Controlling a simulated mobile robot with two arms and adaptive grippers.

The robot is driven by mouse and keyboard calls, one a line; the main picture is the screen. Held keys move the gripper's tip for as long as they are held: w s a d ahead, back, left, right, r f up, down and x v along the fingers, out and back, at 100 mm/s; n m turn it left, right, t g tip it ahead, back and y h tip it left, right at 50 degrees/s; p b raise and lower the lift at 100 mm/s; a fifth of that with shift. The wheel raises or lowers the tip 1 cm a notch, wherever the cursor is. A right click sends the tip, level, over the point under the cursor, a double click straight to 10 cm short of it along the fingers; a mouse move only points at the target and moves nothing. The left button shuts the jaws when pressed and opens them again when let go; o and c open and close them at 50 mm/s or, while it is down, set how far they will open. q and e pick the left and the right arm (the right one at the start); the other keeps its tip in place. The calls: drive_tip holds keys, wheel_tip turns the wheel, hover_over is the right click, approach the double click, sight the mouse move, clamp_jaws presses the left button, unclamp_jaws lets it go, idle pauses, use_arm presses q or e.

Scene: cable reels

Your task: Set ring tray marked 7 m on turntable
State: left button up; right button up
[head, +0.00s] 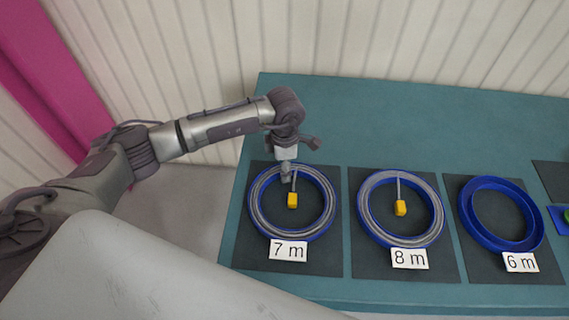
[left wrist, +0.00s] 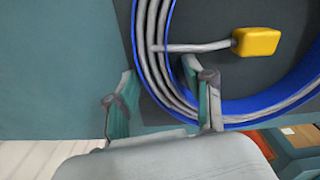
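The ring tray marked 7 m (head: 262,222) is a blue ring with grey cable coiled in it and a yellow plug (head: 292,200) hanging into its middle. It lies on a dark mat at the left of the teal table. My left gripper (head: 287,174) is at the tray's far rim. In the left wrist view my left gripper (left wrist: 163,100) is open, its fingers on either side of the tray's rim (left wrist: 139,45); I cannot tell whether they touch it. My right gripper and a recognisable turntable are not in view.
To the right lie the ring tray marked 8 m (head: 366,212), with cable and a yellow plug, and the empty blue ring tray marked 6 m (head: 473,222). A green item on blue (head: 562,216) is cut off at the right edge. The table's back strip (head: 420,120) is clear.

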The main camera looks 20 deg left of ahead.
use_arm(q)
clamp_jaws()
drive_tip(key=c, duration=0.6)
unclamp_jaws()
clamp_jaws()
drive_tip(key=shift+r, duration=0.2)
drive_tip(key=shift+r+p, duration=0.4)
drive_tip(key=shift+r, duration=0.2)
